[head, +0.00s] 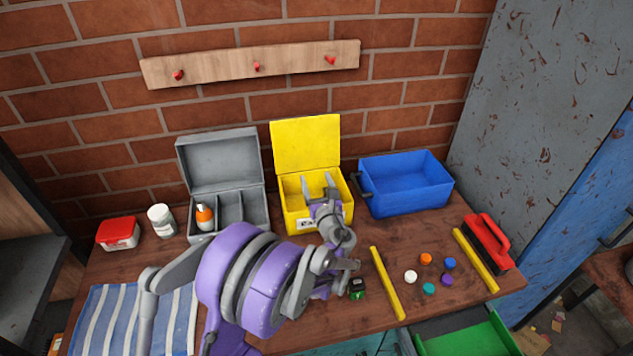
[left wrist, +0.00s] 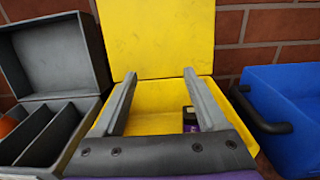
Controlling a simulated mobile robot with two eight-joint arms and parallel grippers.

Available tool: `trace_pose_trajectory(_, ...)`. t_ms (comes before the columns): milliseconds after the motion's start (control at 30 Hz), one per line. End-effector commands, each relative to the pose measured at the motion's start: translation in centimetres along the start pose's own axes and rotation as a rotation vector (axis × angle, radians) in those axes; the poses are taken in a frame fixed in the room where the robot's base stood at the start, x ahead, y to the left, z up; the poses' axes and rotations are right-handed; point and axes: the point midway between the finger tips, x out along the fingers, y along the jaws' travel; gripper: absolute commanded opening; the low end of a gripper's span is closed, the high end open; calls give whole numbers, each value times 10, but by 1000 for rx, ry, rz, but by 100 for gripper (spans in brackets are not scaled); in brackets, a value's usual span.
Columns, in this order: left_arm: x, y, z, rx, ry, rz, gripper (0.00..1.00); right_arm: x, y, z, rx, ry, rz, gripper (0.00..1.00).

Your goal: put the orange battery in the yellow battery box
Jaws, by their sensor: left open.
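The yellow battery box (head: 306,143) stands against the brick wall with its lid up; its lid also shows in the left wrist view (left wrist: 158,40). My left gripper (head: 318,187) is open at the box's opening, fingers pointing toward the back. In the left wrist view its fingers (left wrist: 159,82) are spread with nothing seen between them. A small black and purple item (left wrist: 190,118) shows inside the box, beside the right finger. I cannot make out an orange battery; part of the box's inside is hidden by my gripper. My right gripper is not in view.
A small dark green-black item (head: 357,288) lies near my arm. Yellow strips (head: 387,283), several coloured discs and a red-handled brush (head: 488,240) lie right.

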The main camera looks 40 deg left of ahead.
Motion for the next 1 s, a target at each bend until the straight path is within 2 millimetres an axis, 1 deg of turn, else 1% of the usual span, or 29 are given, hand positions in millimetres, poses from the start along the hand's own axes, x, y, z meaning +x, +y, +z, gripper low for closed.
trace_pose_trajectory(133, 0, 0, 9, -1, 0, 0, 75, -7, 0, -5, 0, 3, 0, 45)
trace_pose_trajectory(200, 0, 0, 18, -2, -1, 0, 75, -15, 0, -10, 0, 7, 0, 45)
trace_pose_trajectory(300, -24, -1, 12, -1, 1, -5, 75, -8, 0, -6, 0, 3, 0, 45)
trace_pose_trajectory(500, -72, -1, 11, 1, 1, -4, 75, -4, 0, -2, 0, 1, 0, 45)
trace_pose_trajectory(633, -96, -1, 11, -1, 1, -4, 75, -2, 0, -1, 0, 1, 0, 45)
trace_pose_trajectory(800, -115, 0, 12, -1, 1, -1, 75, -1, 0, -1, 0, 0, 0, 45)
trace_pose_trajectory(1000, -121, 1, 12, -11, 7, 1, 75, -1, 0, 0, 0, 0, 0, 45)
